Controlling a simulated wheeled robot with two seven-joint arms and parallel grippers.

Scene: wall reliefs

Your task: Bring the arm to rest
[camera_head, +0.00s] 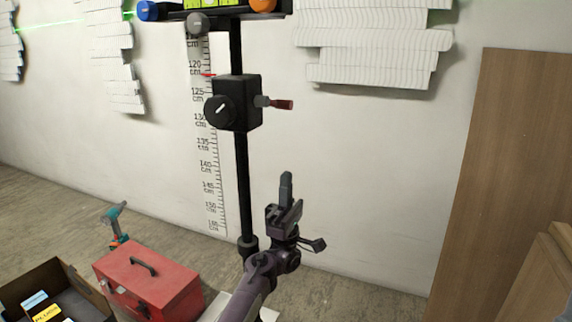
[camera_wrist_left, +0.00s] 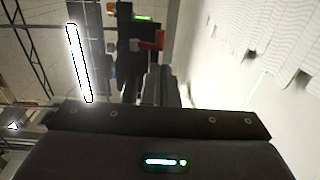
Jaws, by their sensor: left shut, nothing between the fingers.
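My left gripper (camera_head: 287,190) is in the lower middle of the head view, pointing up, with its fingers together and nothing between them. It is in front of the white wall, to the right of the black pole (camera_head: 240,180), with a visible gap to the pole. In the left wrist view the gripper's dark body fills the bottom, and its fingers (camera_wrist_left: 170,90) show only partly above it. My right gripper is in neither view.
A black clamp box (camera_head: 237,103) with a knob and red-tipped handle (camera_head: 283,104) sits on the pole above my gripper. A red toolbox (camera_head: 150,285), a teal tool (camera_head: 116,225) and an open box (camera_head: 75,280) are at lower left. Wooden boards (camera_head: 510,160) stand at right.

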